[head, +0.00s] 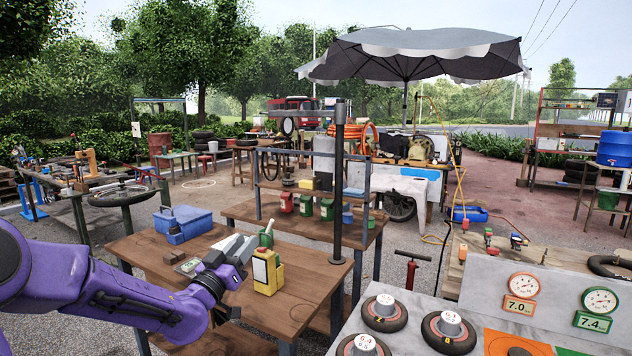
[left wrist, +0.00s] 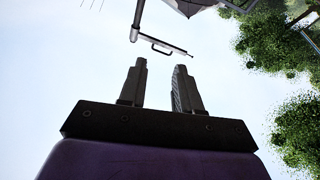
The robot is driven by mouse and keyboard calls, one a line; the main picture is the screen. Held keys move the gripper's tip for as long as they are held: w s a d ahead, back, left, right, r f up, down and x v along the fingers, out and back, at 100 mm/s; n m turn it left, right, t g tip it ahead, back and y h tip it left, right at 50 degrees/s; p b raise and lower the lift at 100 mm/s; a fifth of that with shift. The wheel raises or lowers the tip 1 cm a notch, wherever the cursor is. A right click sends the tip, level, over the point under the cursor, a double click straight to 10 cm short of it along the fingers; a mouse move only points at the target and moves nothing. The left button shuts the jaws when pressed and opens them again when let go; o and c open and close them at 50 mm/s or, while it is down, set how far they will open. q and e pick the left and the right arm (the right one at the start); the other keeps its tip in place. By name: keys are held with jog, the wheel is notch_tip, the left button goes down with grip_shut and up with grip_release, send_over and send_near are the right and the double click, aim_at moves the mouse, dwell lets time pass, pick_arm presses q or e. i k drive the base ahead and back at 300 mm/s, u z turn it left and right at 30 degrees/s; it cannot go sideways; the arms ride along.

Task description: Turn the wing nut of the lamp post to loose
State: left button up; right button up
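The lamp post (head: 338,190) is a dark upright pole on a round foot at the right part of the wooden table. A collar with a side arm sits near its top. I cannot make out the wing nut for certain; it is too small. My left gripper (head: 236,246) is over the table, left of the post and well apart from it. In the left wrist view its two fingers (left wrist: 160,82) are apart with nothing between them. Beyond the fingertips is a grey pole with a side arm (left wrist: 160,43), seemingly the lamp post. My right gripper is not in view.
A shelf with red and green cans (head: 306,206) stands behind. A panel with gauges (head: 523,285) is at the right.

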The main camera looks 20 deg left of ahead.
aim_at(315, 182)
jog(key=i, duration=1)
